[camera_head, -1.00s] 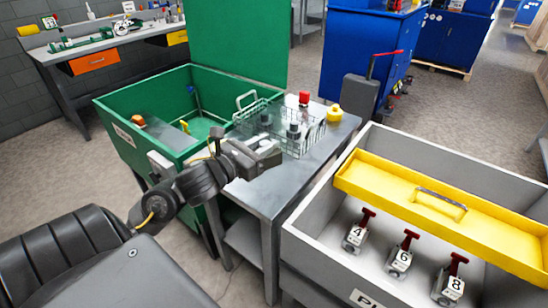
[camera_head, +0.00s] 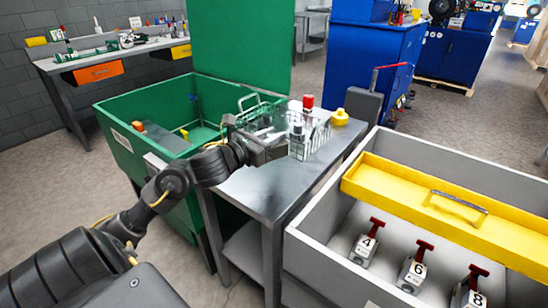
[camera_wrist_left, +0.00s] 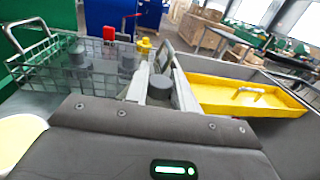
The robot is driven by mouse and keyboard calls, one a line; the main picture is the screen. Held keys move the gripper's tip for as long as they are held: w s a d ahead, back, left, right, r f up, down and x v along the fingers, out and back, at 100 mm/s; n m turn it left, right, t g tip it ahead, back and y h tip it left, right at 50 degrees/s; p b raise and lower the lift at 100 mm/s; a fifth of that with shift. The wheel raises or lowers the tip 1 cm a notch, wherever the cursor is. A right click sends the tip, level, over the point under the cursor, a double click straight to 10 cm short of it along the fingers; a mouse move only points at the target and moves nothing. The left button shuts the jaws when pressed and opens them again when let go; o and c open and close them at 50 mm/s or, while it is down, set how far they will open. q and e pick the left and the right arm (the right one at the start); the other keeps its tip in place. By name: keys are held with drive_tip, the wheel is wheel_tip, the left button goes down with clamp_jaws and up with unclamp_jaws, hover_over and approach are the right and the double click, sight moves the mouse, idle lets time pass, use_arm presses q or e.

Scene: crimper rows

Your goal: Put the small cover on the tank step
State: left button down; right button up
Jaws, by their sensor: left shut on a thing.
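My left gripper (camera_head: 264,146) is at the near left end of the wire basket (camera_head: 312,143) on the grey bench. In the left wrist view its two fingers (camera_wrist_left: 161,88) close around a small dark grey round piece (camera_wrist_left: 160,92), which looks like the small cover. In the head view the gripper mostly hides this piece. The green tank (camera_head: 120,112) stands left of the gripper, with its lid (camera_head: 240,45) raised. A grey step (camera_head: 163,142) shows inside the tank, partly hidden by the tank wall and my arm. My right gripper is not in view.
Several grey cylinders (camera_wrist_left: 78,53) stand in the basket. A red-topped item (camera_head: 308,103) and a yellow cap (camera_head: 340,117) are on the bench. An orange item (camera_head: 138,127) is in the tank. The grey bin (camera_head: 300,238) at right has a yellow cover (camera_head: 400,195) and numbered red-handled tools (camera_head: 416,267).

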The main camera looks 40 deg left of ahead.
use_arm(q)
drive_tip(key=w+f, duration=0.1)
drive_tip(key=w+a+f, duration=0.1)
drive_tip(key=w+f, duration=0.1)
drive_tip(key=f, duration=0.1)
drive_tip(key=shift+a, duration=0.3)
drive_tip(key=shift+f, duration=1.75)
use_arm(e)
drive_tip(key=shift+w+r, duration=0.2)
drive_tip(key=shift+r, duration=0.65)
use_arm(q)
drive_tip(key=shift+a+f+b, duration=0.1)
drive_tip(key=shift+b, duration=0.3)
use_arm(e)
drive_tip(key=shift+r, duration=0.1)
use_arm(q)
drive_tip(key=c, duration=1.2)
unclamp_jaws()
drive_tip(key=shift+c, duration=0.2)
drive_tip(key=shift+o, duration=0.3)
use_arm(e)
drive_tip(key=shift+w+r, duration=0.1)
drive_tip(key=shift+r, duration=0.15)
